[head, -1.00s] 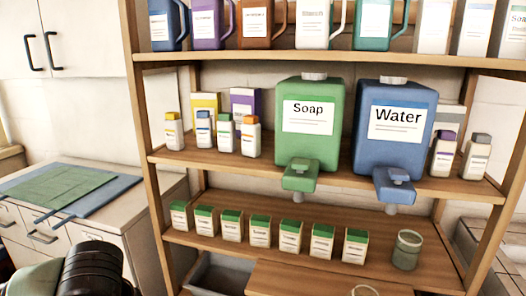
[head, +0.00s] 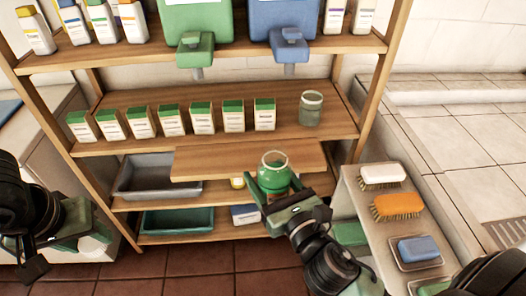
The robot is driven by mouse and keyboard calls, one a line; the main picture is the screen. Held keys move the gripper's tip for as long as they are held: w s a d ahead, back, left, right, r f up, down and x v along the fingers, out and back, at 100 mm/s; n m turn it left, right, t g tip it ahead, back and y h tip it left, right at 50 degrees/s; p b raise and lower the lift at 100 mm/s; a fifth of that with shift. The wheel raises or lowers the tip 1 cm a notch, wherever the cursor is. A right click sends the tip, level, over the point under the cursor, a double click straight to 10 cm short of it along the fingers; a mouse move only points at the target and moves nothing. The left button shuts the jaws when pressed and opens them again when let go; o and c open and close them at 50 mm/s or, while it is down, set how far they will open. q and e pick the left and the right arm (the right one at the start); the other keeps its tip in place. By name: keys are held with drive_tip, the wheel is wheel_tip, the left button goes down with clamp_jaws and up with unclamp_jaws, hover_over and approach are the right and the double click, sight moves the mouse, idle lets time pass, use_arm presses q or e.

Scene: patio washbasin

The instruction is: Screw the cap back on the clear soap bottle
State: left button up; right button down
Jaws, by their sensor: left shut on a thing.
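The clear soap bottle (head: 273,177) is see-through, with green soap in its lower part. It is upright, and its round mouth shows no cap on it. It stands out in front of the shelf unit, by the front edge of a wooden board. I cannot make out the cap in this view.
The wooden board (head: 225,160) juts out of the shelf unit and looks bare. A glass jar (head: 311,110) and several small boxes (head: 202,118) stand on the shelf above. At right, a side bench holds an orange brush (head: 397,205), a white brush (head: 382,174) and a blue block (head: 417,248).

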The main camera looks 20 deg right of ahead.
drive_tip(key=s+a+f+n+g+y, duration=0.1)
drive_tip(key=a+n+g+y, duration=0.3)
drive_tip(key=a+n+y, duration=0.3)
drive_tip(key=a+y, duration=0.3)
drive_tip(key=a, duration=0.2)
drive_tip(key=shift+s+a+f, duration=0.15)
drive_tip(key=shift+s+f, duration=0.2)
drive_tip(key=shift+s, duration=0.05)
use_arm(q)
drive_tip(key=shift+w+d, duration=0.1)
drive_tip(key=shift+w+d+r, duration=0.15)
drive_tip(key=shift+d+r, duration=0.05)
drive_tip(key=shift+d, duration=0.1)
drive_tip(key=d+r+n, duration=0.1)
drive_tip(key=d+r, duration=0.3)
drive_tip(key=d, duration=0.4)
drive_tip(key=d+r+n, duration=0.2)
drive_tip(key=d+r, duration=0.3)
drive_tip(key=d, duration=0.3)
drive_tip(key=d+r+n+y, duration=0.1)
drive_tip(key=d+r+n, duration=0.1)
drive_tip(key=d+r, duration=0.3)
drive_tip(key=d, duration=0.4)
drive_tip(key=shift+s+r, duration=0.25)
drive_tip(key=shift+s, duration=0.15)
drive_tip(key=shift+d+f, duration=0.1)
drive_tip(key=shift+f, duration=0.1)
wheel_tip(320, 180, down, 4)
drive_tip(key=shift+r, duration=0.15)
